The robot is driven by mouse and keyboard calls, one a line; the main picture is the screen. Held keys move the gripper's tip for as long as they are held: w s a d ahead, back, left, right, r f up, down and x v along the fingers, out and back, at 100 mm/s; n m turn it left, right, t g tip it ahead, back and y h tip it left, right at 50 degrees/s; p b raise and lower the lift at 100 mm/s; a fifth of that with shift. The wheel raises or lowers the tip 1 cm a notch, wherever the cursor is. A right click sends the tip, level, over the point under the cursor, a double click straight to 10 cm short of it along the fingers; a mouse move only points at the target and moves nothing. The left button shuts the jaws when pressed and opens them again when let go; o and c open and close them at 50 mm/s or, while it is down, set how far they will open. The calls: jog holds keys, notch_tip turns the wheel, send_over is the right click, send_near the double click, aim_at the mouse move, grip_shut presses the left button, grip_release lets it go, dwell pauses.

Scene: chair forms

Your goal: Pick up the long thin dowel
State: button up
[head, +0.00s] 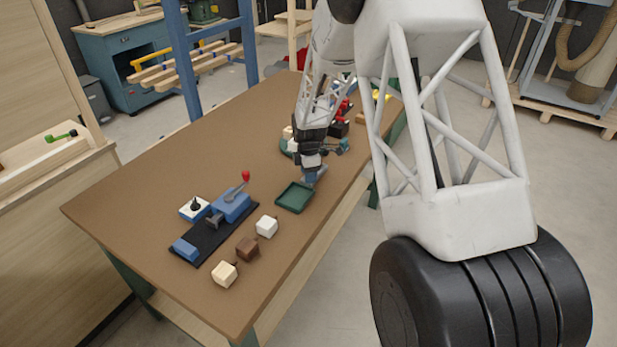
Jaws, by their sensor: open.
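I cannot make out a long thin dowel anywhere in the head view; it may be hidden behind my arm or too small to tell. My gripper (312,176) points down over the right part of the brown table (150,180), just behind the dark green tray (294,197). It is open, and its fingers are small and partly merged with bluish parts around them, so I cannot see anything between them.
A blue clamp (231,205) with a red knob stands on a black strip. White (267,226), brown (247,248) and pale (224,273) blocks lie near the front edge. Red and black items (339,128) crowd behind my gripper.

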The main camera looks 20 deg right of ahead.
dwell(0.4)
grip_shut()
jog(key=shift+r, duration=0.2)
jog(key=shift+r, duration=0.5)
jog(key=shift+s+r, duration=0.2)
jog(key=shift+r, duration=0.4)
jog(key=shift+s+r, duration=0.15)
jog(key=shift+r, duration=0.4)
jog(key=s+r, duration=0.1)
jog(key=s, duration=1.4)
jog(key=shift+s+a+r, duration=0.15)
jog(key=shift+a, duration=0.3)
